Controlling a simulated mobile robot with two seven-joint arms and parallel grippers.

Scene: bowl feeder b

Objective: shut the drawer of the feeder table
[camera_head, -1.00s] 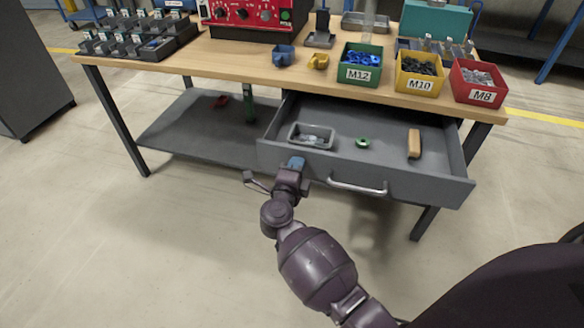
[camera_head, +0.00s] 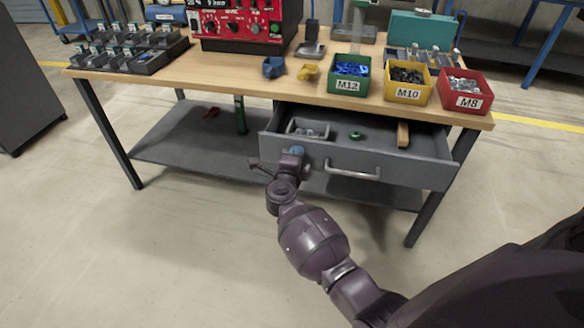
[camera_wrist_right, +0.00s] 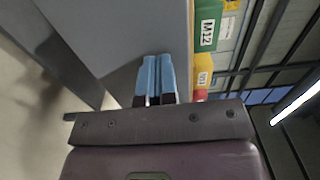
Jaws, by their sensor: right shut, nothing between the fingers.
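The feeder table (camera_head: 215,78) has a grey drawer (camera_head: 405,172) that stands partly open under its top. A silver bar handle (camera_head: 352,173) is on the drawer front. My right gripper (camera_head: 297,152) is shut and empty, at the drawer front left of the handle. In the right wrist view its blue fingertips (camera_wrist_right: 156,76) are together against or very near the grey drawer front (camera_wrist_right: 125,35); exact contact is hard to tell. In the drawer are a grey tray (camera_head: 308,130), a green ring (camera_head: 356,135) and a wooden-coloured block (camera_head: 403,134). My left gripper is not in view.
Green M12 (camera_head: 348,87), yellow M10 (camera_head: 407,93) and red M8 (camera_head: 467,102) bins stand on the tabletop above the drawer. A lower shelf (camera_head: 185,145) lies under the table. The floor (camera_head: 150,250) in front is clear.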

